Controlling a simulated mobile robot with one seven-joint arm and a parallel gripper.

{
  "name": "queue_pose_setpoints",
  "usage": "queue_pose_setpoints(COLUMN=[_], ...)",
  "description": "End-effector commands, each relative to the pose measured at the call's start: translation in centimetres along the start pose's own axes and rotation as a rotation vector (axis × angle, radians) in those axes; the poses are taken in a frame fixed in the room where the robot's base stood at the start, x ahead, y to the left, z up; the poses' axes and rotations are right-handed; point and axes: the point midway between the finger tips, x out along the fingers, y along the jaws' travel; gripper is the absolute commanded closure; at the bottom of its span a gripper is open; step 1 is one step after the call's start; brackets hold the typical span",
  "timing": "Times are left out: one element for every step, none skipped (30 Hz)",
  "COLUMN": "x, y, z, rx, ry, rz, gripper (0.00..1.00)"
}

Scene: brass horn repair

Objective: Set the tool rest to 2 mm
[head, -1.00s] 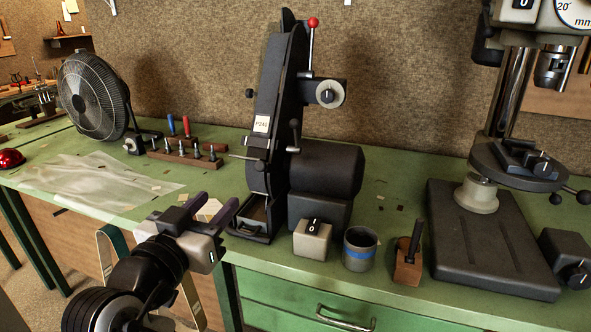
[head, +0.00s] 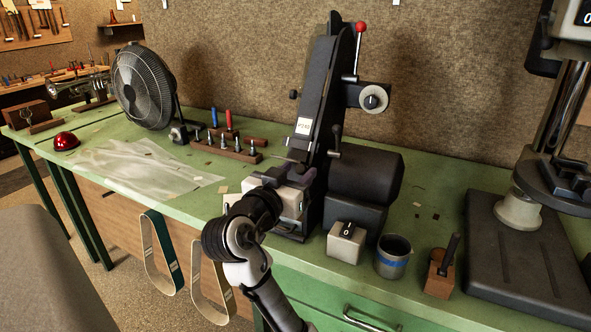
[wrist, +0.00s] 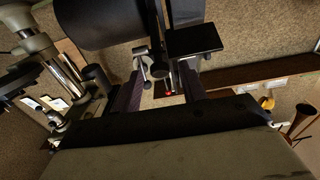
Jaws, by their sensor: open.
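The black belt grinder (head: 322,110) stands on the green bench, with a small white label on its housing. A thin bar that looks like part of the tool rest (head: 287,160) juts from its front. In the wrist view a flat dark plate (wrist: 193,40), probably the tool rest, and a metal clamp lever (wrist: 143,58) show just beyond the fingers. My gripper (head: 292,180) is at the grinder's front, below the bar. In the wrist view my gripper (wrist: 160,92) has its fingers apart, with nothing clearly between them. No gap scale is readable; contact cannot be told.
A switch box (head: 346,241), a blue-banded cup (head: 393,256) and a wooden block (head: 440,274) stand right of the grinder. The drill press base (head: 520,262) is further right. A tool rack (head: 228,150) and fan (head: 144,87) are left. Belts (head: 157,253) hang at the front edge.

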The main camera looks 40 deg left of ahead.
Motion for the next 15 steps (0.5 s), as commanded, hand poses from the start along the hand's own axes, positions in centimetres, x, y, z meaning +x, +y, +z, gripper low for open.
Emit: queue_pose_setpoints(x=[0.17, 0.21, 0.24, 0.25, 0.25, 0.24, 0.23, 0.23, 0.22, 0.22, 0.21, 0.21, 0.21, 0.2, 0.2], y=[0.01, 0.0, 0.0, 0.0, -0.01, -0.01, -0.01, -0.01, -0.01, -0.01, -0.01, -0.01, -0.01, -0.01, -0.01], z=[-0.02, -0.01, 0.0, 0.01, 0.02, 0.02, 0.02, 0.01, 0.02, 0.01, 0.01, 0.01, 0.01, 0.01, 0.01], rx=[0.0, 0.0, 0.001, 0.001, 0.001, 0.001, 0.001, 0.001, 0.0, 0.0, 0.0, 0.0, 0.0, 0.0, 0.0], ry=[0.0, 0.0, 0.0, 0.001, 0.001, 0.001, 0.001, 0.001, 0.001, 0.001, 0.001, 0.001, 0.001, 0.001, 0.001], rz=[0.0, 0.0, -0.001, -0.001, -0.001, -0.001, -0.001, -0.001, -0.001, -0.001, -0.001, -0.001, -0.001, -0.001, 0.0], gripper=[0.58, 0.58, 0.58, 0.58, 0.58, 0.58, 0.58, 0.58, 0.6, 0.64, 0.68, 0.73, 0.77, 0.81, 0.86])
